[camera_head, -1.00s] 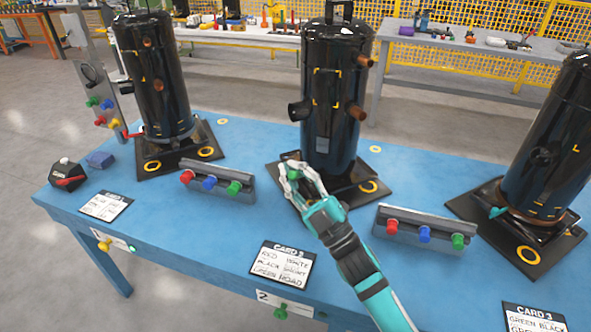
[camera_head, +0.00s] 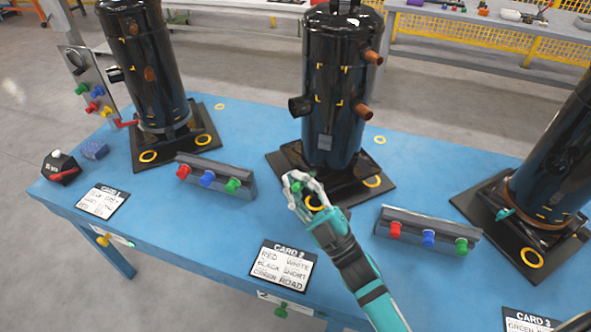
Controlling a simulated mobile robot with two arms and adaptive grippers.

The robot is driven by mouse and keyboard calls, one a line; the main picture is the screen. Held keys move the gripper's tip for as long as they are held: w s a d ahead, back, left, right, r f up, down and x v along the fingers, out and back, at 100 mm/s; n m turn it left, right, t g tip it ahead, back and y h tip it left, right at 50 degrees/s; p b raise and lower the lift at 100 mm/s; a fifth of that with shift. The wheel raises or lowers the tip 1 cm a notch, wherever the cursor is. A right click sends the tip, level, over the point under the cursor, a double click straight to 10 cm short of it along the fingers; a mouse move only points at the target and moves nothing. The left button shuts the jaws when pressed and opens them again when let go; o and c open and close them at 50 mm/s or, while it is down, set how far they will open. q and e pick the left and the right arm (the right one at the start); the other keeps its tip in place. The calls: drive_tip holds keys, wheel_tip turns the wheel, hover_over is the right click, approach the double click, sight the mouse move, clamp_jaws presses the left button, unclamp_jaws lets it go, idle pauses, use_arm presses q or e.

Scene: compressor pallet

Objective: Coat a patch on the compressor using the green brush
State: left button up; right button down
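The middle compressor (camera_head: 336,85) is a glossy black upright cylinder with copper stubs and small yellow corner marks on its front. It stands on a dark base plate (camera_head: 385,195) on the blue table. My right gripper (camera_head: 296,191) is in front of this base, below the cylinder and apart from it. A small green spot shows between its fingers; I cannot tell whether this is a held brush. Green handles show at the right ends of the left grey rack (camera_head: 232,185) and the right grey rack (camera_head: 461,245). My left gripper is not in view.
Black compressors stand at the left (camera_head: 148,65) and right (camera_head: 560,150). Printed cards (camera_head: 283,265) lie along the front of the blue table (camera_head: 190,235). A panel with coloured knobs (camera_head: 85,85) stands at the far left. Blue tabletop is clear between racks and cards.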

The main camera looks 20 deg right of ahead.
drive_tip(key=shift+w+d+r, duration=0.1)
drive_tip(key=shift+w+d, duration=0.35)
drive_tip(key=shift+w, duration=0.05)
drive_tip(key=shift+w+d+b, duration=0.3)
drive_tip(key=shift+w+d, duration=0.2)
drive_tip(key=shift+w, duration=0.25)
drive_tip(key=shift+w+d+b, duration=0.3)
drive_tip(key=shift+w+d, duration=0.2)
drive_tip(key=shift+w, duration=0.25)
drive_tip(key=shift+w+d, duration=0.5)
drive_tip(key=shift+w, duration=0.25)
drive_tip(key=shift+r, duration=0.1)
drive_tip(key=shift+r+p, duration=1.25)
drive_tip(key=shift+r, duration=0.25)
drive_tip(key=shift+f+b, duration=1.3)
drive_tip(key=shift+f, duration=0.4)
drive_tip(key=shift+r, duration=0.1)
